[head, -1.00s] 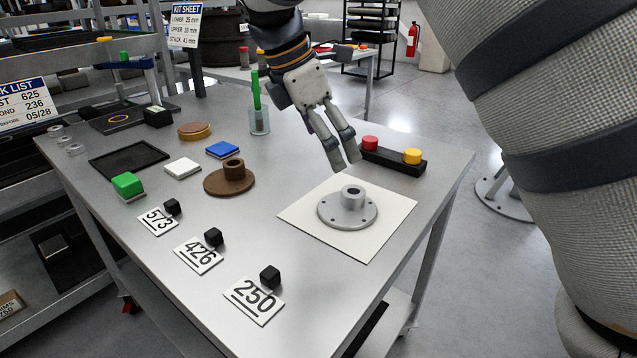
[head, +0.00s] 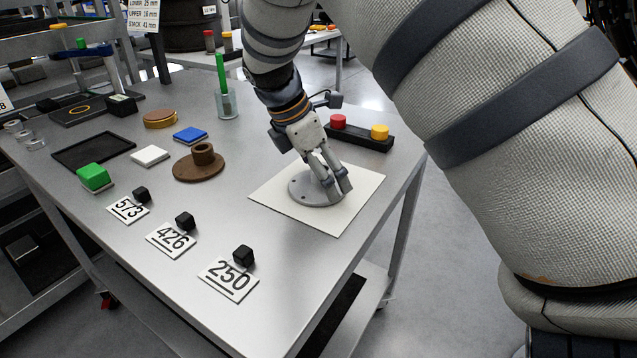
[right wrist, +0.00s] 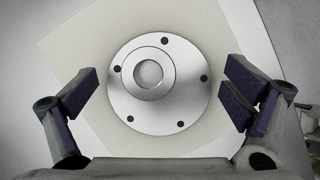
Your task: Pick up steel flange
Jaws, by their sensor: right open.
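The steel flange (head: 303,190) is a grey round disc with a raised hub and bolt holes. It lies flat on a white square sheet (head: 341,213) on the table. My right gripper (head: 337,187) is down over the flange and hides its hub in the head view. In the right wrist view the flange (right wrist: 178,100) lies between the open fingers of the gripper (right wrist: 162,98), with a gap on each side. Its hub, with a central hole, shows fully there. My left gripper is not in view.
A black box with red and yellow buttons (head: 358,139) stands just behind the sheet. A brown flange (head: 199,167) lies to the left. Number cards (head: 229,279) with black cubes lie along the front. The table (head: 280,247) is bare around the sheet's near edge.

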